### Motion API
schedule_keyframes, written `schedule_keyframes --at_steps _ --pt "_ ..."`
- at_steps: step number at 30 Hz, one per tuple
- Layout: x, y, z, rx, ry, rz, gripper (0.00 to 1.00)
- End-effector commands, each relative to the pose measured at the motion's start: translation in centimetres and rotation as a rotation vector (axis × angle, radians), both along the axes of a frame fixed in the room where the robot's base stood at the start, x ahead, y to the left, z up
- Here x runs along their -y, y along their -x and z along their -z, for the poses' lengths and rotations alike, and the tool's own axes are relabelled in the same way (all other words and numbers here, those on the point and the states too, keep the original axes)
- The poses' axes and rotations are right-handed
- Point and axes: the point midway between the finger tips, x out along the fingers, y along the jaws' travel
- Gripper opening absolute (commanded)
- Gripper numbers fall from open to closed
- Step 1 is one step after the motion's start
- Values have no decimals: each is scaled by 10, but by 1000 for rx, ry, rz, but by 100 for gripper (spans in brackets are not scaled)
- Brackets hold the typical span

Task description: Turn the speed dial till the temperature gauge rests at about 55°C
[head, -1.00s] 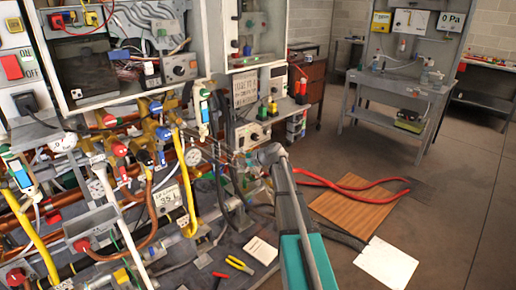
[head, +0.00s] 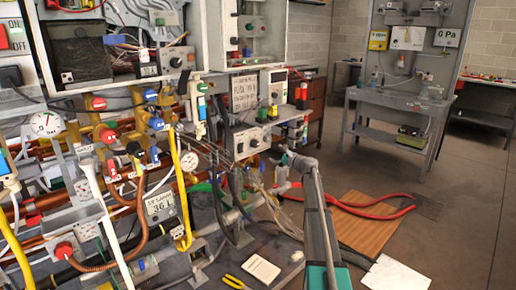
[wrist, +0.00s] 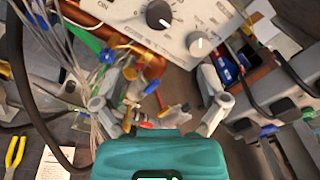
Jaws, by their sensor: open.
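A white control box (head: 246,146) on the bench has knobs on its front. In the wrist view, its panel (wrist: 120,22) is at the top with a large black dial (wrist: 159,14) and a smaller pale knob (wrist: 199,43). I cannot tell which is the speed dial. My gripper (wrist: 160,108) is open and empty, with its fingers apart below the panel, not touching either knob. A round white gauge (head: 189,161) is on the pipework left of the box. Another gauge (head: 47,124) at the left appears marked in bar. Their readings are too small to tell.
Loose wires (wrist: 80,60) and copper pipe (wrist: 150,68) lie close to my fingers. Yellow pliers (head: 235,282) and a paper card (head: 262,270) lie at the bench front. Red hoses (head: 370,208) cross a brown board on the floor. Open floor is at the right.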

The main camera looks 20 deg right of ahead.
Motion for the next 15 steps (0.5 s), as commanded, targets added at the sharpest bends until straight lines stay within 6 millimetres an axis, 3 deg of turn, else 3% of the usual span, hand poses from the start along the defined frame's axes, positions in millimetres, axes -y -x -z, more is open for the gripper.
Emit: schedule_keyframes --at_steps 15 --pt "-5 -12 0 0 3 -3 93"
